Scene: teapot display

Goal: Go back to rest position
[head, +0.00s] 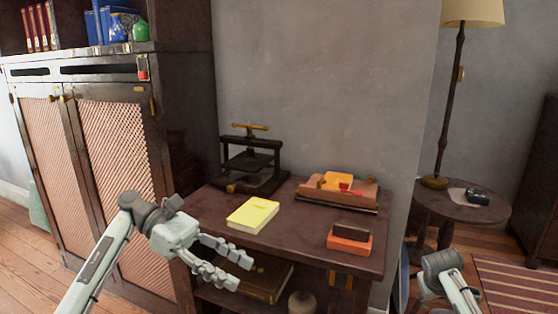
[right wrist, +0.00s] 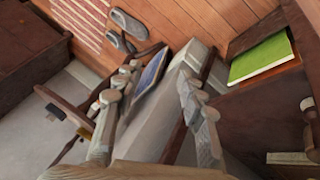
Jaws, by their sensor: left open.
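My left gripper (head: 238,269) is in the head view, in front of the left part of the dark wooden side table (head: 300,232). Its fingers are spread and nothing is between them. My right arm shows at the lower right of the head view, but its gripper cannot be made out there. In the right wrist view my right gripper (right wrist: 157,74) has its two fingers apart, with nothing held between them.
A yellow book (head: 252,215), a black press (head: 250,165), an orange box (head: 349,241) and a brown writing case (head: 338,192) are on the table. A tall cabinet (head: 110,150) stands left. A round side table (head: 465,205) with a lamp (head: 455,100) stands right.

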